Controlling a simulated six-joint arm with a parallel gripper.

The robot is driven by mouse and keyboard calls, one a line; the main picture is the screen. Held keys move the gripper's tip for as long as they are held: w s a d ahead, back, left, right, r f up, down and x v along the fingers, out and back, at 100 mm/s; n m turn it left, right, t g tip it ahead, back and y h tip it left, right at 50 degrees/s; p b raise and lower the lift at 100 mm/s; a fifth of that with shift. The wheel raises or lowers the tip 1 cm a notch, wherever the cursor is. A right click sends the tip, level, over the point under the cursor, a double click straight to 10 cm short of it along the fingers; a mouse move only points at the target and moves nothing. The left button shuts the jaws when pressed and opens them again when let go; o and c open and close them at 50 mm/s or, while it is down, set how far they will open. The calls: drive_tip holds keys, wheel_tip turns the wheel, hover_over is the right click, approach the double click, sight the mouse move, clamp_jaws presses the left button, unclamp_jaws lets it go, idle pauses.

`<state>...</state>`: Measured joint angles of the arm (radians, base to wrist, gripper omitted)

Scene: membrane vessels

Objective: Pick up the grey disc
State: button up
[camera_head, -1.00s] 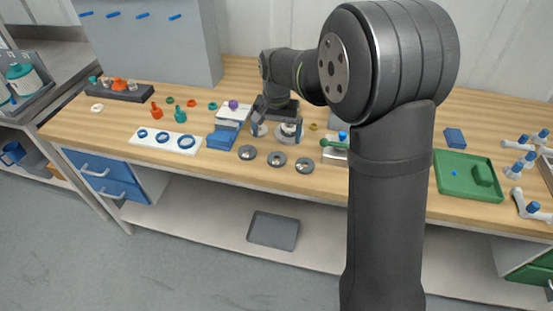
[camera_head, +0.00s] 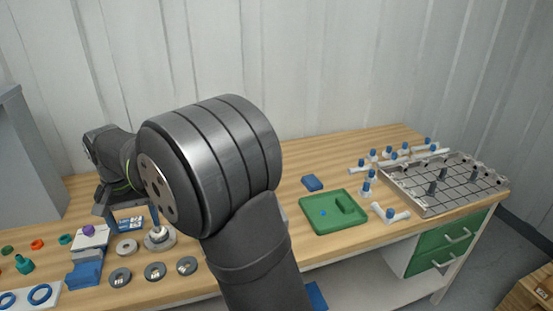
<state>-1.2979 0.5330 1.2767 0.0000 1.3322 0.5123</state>
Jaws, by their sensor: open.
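Several grey discs lie on the wooden bench at the lower left. Three dark grey discs with pale centres form a row near the front edge: a left one (camera_head: 120,277), a middle one (camera_head: 155,271) and a right one (camera_head: 187,266). A paler grey disc (camera_head: 126,248) lies behind them, beside a round grey piece with a white knob (camera_head: 160,237). I cannot tell which one the task means. My gripper (camera_head: 132,220) is open and empty, with fingers pointing down behind the paler disc. My arm hides part of the bench to the right.
Blue blocks (camera_head: 85,274) and a pale stack with a purple knob (camera_head: 88,234) stand left of the discs. A blue-and-white piece (camera_head: 129,225) is by my fingers. A green tray (camera_head: 330,214) and a gridded metal rack (camera_head: 443,183) are to the right.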

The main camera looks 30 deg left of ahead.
drive_tip(key=n, duration=1)
approach(153, 265)
drive_tip(key=f, duration=0.2)
drive_tip(key=d+f, duration=0.1)
drive_tip(key=f, duration=0.2)
drive_tip(key=s+f, duration=0.1)
drive_tip(key=f, duration=0.2)
drive_tip(key=shift+d+f, duration=0.1)
drive_tip(key=shift+d, duration=0.25)
drive_tip(key=c, duration=1.1)
drive_tip(key=shift+o, duration=0.2)
